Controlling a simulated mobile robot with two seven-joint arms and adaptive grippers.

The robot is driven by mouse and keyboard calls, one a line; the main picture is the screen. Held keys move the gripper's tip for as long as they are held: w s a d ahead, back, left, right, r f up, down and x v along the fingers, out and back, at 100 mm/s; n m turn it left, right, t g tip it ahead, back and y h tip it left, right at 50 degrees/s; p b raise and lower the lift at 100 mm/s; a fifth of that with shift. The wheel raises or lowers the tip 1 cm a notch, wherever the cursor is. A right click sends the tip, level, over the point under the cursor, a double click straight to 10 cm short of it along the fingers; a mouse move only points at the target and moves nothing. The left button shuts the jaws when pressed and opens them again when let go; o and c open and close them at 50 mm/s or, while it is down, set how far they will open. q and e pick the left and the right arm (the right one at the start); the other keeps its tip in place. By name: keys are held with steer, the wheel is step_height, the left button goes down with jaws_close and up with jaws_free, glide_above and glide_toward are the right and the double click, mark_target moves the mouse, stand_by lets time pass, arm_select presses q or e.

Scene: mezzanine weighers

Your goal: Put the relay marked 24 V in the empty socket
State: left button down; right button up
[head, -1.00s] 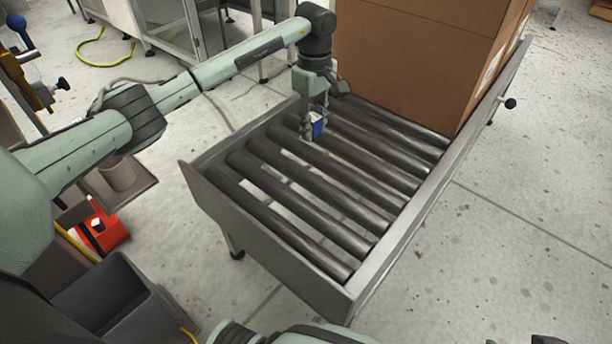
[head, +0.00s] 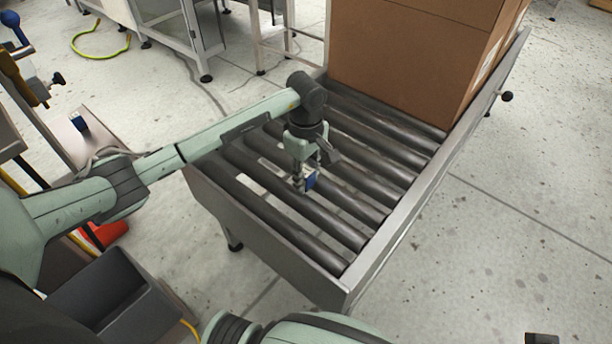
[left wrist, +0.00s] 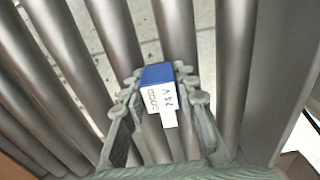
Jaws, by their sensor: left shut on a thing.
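My left gripper (head: 305,182) is shut on a small blue relay (head: 311,180) and holds it over the roller conveyor. In the left wrist view the relay (left wrist: 158,75) sits between the two fingers (left wrist: 160,95). Its blue side faces away and its white label faces the camera. The label's sideways print appears to read 24 V. I cannot make out an empty socket in either view.
The roller conveyor (head: 335,288) has bare rollers at its near end and a large cardboard box (head: 405,65) at its far end. A small dark blue item (head: 80,123) is on a surface at left. A grey bin (head: 125,300) stands lower left.

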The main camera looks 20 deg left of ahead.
arm_select(q)
steer(key=shift+f, duration=0.1)
steer(key=c, duration=1.2)
jaws_free()
